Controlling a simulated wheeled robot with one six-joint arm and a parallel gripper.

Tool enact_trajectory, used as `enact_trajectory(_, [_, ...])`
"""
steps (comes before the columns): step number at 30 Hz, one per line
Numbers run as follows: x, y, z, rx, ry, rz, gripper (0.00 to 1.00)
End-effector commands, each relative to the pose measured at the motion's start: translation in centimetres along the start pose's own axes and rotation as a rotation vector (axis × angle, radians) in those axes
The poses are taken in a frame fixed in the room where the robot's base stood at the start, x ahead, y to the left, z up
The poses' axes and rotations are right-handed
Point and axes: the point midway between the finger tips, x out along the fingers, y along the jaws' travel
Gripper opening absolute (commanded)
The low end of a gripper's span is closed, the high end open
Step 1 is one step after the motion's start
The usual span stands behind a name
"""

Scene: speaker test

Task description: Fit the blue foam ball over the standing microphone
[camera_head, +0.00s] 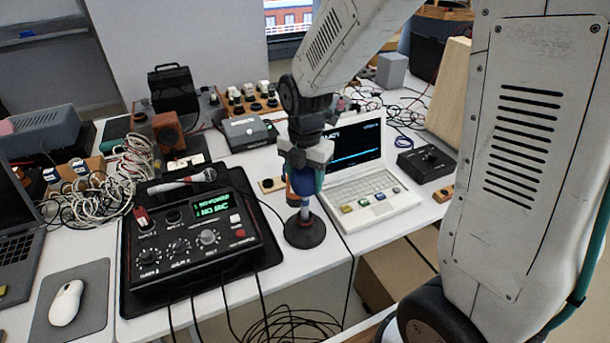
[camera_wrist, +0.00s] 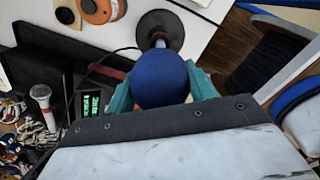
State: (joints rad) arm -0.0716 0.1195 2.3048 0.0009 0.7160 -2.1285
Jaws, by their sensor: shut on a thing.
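The blue foam ball (camera_head: 301,184) is held between the teal fingertips of my gripper (camera_head: 304,178). In the wrist view the ball (camera_wrist: 160,80) fills the space between the finger pads of my gripper (camera_wrist: 160,88). The standing microphone (camera_head: 305,209) has a pale stem on a round black base (camera_head: 305,233) near the table's front edge. The ball is in line with the stem, directly above it in the head view. The ball and fingers hide the microphone's top, so I cannot tell whether the ball is around it or just over it.
A black mixer (camera_head: 195,240) with a hand microphone (camera_head: 182,183) lying behind its controls is to the left. A white laptop (camera_head: 362,185) is close on the right. Cables (camera_head: 115,180) crowd the left; a mouse (camera_head: 67,302) lies front left. A small black box (camera_head: 427,162) is further right.

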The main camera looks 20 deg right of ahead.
Motion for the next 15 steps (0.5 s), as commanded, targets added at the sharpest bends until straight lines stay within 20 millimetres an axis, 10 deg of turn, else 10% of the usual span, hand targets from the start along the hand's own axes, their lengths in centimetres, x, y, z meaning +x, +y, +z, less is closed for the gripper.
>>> enact_trajectory(3, [-0.03,0.01,0.01,0.000,0.000,0.000,0.32])
enact_trajectory(4, [-0.03,0.01,0.00,0.000,0.000,0.000,0.56])
enact_trajectory(7, [-0.04,0.01,0.01,0.000,0.000,0.000,0.79])
enact_trajectory(15, [-0.14,0.02,0.01,0.000,-0.001,0.001,0.79])
